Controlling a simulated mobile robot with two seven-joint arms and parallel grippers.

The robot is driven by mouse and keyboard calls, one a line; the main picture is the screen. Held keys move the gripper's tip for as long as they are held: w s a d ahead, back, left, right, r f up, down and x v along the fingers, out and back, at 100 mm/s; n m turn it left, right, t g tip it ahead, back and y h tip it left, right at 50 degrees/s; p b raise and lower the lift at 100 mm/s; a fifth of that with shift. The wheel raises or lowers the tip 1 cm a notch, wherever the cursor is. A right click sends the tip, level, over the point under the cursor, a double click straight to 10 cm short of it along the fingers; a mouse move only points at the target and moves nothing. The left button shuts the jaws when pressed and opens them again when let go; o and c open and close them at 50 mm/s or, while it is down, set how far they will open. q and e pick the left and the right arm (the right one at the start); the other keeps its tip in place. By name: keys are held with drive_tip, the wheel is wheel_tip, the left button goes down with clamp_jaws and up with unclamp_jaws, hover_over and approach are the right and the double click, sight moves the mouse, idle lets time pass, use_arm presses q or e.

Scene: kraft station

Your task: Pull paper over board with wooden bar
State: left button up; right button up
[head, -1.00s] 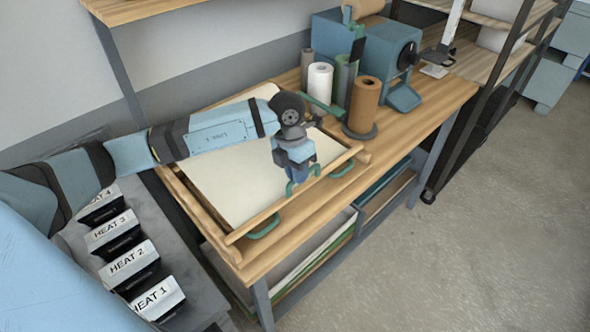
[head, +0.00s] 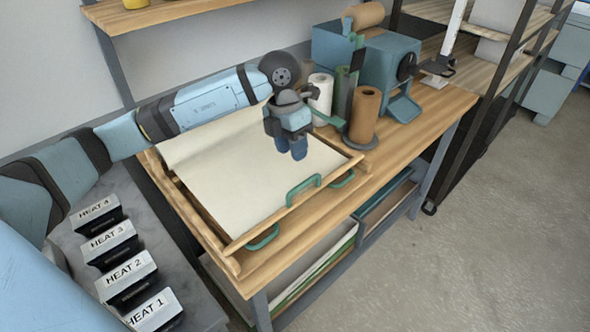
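The cream paper (head: 235,180) lies spread over the board, from the back to the wooden bar at the front. The wooden bar (head: 290,207) lies along the board's front edge, with an upright green handle (head: 303,188) at its middle. My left gripper (head: 291,152) hangs above the paper, behind the handle and apart from it. It points down, holds nothing, and its two blue fingers look separate. The board's wooden frame (head: 190,212) shows at the left, with green side handles (head: 262,238) at the front. My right gripper is not in view.
A white roll (head: 320,95) and a brown roll (head: 364,113) stand on the wooden table (head: 440,98) behind right of the board. A blue machine (head: 385,60) stands behind them. HEAT-labelled blocks (head: 128,268) sit at left. The table's front strip is clear.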

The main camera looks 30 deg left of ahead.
use_arm(q)
drive_tip(key=r, duration=0.4)
drive_tip(key=shift+w+a+r, duration=0.1)
drive_tip(key=shift+a, duration=0.25)
